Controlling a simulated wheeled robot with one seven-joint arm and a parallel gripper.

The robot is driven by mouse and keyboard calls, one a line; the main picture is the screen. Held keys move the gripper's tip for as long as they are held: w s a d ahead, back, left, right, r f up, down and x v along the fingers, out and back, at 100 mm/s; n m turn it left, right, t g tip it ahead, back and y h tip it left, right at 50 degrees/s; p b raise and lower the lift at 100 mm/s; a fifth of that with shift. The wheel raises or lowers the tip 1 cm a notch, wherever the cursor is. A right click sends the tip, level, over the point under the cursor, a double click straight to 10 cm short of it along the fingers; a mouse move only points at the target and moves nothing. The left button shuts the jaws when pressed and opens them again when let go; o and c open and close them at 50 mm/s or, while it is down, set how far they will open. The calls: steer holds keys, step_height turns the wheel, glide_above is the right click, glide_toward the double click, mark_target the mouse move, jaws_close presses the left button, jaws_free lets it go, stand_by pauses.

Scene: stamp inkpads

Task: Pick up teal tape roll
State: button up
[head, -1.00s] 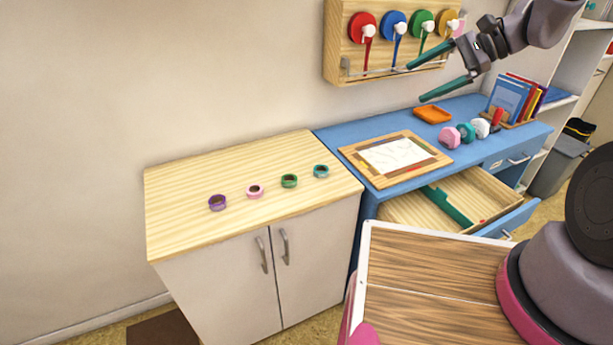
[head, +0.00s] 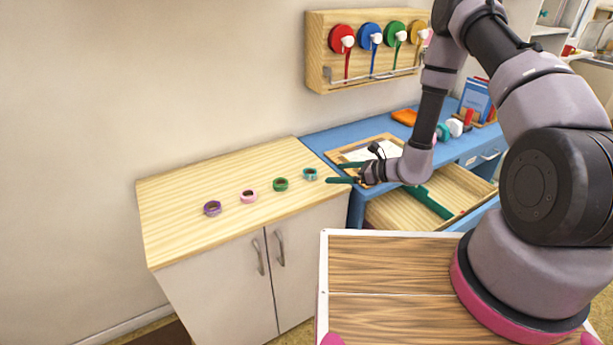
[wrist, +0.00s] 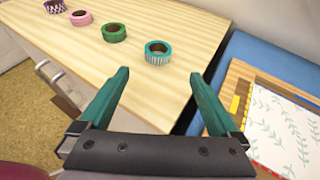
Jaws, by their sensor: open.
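The teal tape roll (head: 310,174) lies flat on the light wood cabinet top, at the right end of a row of tape rolls. In the wrist view the teal roll (wrist: 157,53), with striped sides, lies ahead of and between the lines of my two fingers. My gripper (head: 338,173) is open and empty, its teal fingers pointing left toward the roll from the cabinet's right edge. In the wrist view my gripper (wrist: 160,85) shows both fingers apart, with bare wood between them. The roll looks close to the fingertips but apart from them.
A green roll (head: 281,185), a pink roll (head: 248,196) and a purple roll (head: 212,208) lie left of the teal one, spaced apart. A framed board (wrist: 240,88) lies on the blue desk to the right. An open drawer (head: 455,184) juts out below my arm.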

mark_target(305, 172)
steer(key=x, duration=0.3)
steer(key=shift+w+a, duration=0.1)
steer(key=shift+a, duration=0.15)
steer(key=shift+a+r+x, duration=0.1)
steer(key=shift+r+x, duration=0.1)
steer(key=shift+x, duration=1.15)
steer(key=shift+a+r+x, duration=0.1)
steer(key=shift+r+x, duration=0.05)
steer(key=shift+x, duration=1.15)
steer(key=c, duration=1.4)
steer(key=shift+r, duration=0.15)
